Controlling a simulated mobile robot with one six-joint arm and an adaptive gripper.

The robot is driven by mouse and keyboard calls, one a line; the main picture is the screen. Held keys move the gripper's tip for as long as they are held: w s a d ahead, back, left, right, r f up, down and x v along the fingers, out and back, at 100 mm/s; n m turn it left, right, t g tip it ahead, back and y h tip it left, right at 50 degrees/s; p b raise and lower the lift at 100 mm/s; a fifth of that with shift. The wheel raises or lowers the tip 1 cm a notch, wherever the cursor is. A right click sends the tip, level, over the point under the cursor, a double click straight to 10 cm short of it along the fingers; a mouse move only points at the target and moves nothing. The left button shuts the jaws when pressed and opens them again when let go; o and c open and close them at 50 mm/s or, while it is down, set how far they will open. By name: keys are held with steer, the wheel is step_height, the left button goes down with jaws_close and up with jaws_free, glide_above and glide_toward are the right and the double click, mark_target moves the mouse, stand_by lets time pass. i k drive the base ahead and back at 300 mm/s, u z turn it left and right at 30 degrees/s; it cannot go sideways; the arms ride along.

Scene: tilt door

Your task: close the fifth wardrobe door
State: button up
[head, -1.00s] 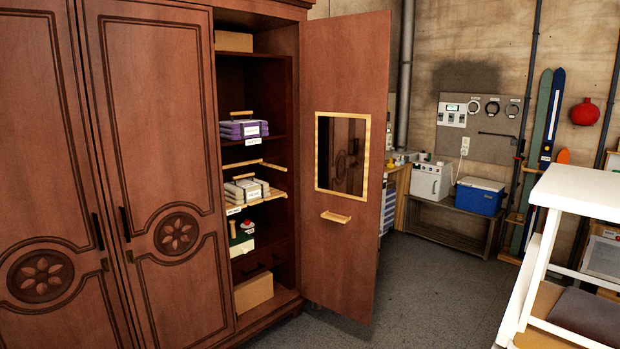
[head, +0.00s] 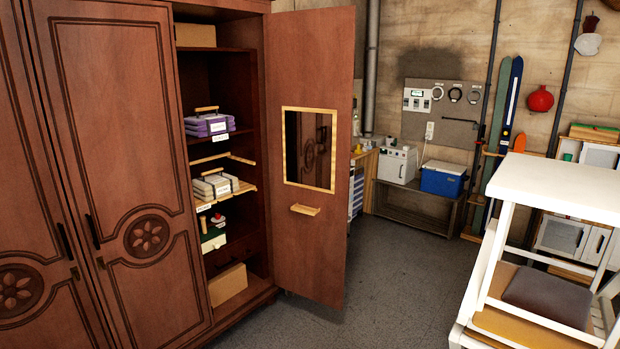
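The open wardrobe door (head: 308,240) swings out from the right end of the brown wooden wardrobe (head: 150,120). Its inner face shows, with a gold-framed mirror (head: 310,148) and a small wooden ledge (head: 305,210) below it. The outer face and any handle on it are hidden. The doors to the left, with carved flower medallions and dark handles, are shut. My gripper is not in view.
The open compartment holds purple folded items (head: 208,125), pale folded items (head: 215,185) and a cardboard box (head: 228,285). Grey floor (head: 400,285) is clear right of the door. White stacked furniture (head: 555,190) stands at the right. A blue cooler (head: 443,180) sits on a bench behind.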

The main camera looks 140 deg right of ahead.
mark_target(309, 54)
steer(key=k, duration=1.6)
steer(key=z, duration=3.05)
